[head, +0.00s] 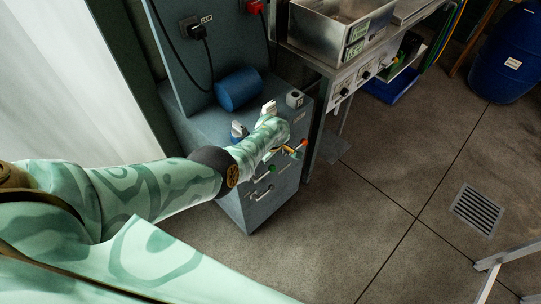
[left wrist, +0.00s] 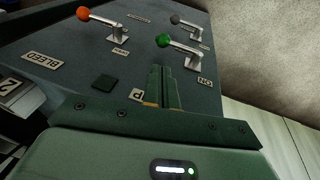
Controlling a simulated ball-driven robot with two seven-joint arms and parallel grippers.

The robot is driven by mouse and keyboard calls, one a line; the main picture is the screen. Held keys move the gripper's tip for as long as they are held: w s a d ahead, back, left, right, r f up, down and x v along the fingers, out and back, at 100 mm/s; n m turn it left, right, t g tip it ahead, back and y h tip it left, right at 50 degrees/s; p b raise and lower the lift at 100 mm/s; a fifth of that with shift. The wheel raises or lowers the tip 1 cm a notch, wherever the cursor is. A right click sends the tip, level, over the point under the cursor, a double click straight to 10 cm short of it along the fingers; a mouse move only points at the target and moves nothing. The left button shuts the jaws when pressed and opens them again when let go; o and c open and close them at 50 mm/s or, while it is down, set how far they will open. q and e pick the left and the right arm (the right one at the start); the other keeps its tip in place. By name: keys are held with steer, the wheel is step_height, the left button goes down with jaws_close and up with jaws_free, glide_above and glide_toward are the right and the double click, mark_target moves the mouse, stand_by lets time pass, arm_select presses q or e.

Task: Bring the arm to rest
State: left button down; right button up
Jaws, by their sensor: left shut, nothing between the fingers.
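My left arm reaches in from the left in the head view. Its gripper (head: 292,151) is at the front panel of a grey-blue cabinet (head: 213,137), largely hidden by my own wrist. In the left wrist view my left gripper (left wrist: 165,72) is shut and empty, its fingers side by side pointing at the labelled panel. A lever with a green knob (left wrist: 163,40) is just beyond the fingertips; I cannot tell whether they touch. A lever with an orange-red knob (left wrist: 84,14) and one with a dark knob (left wrist: 175,19) are further off. My right gripper is not in view.
A blue cylinder (head: 238,89) lies on the cabinet top. A steel table with a metal bin (head: 330,35) stands to the right. A blue barrel (head: 508,60) is at the far right. The floor has a drain grate (head: 477,209) and is mostly open.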

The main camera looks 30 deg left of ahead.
arm_select(q)
steer(key=shift+s+d+r+p, duration=0.1)
steer(key=shift+d+r+p, duration=0.2)
steer(key=shift+r, duration=0.45)
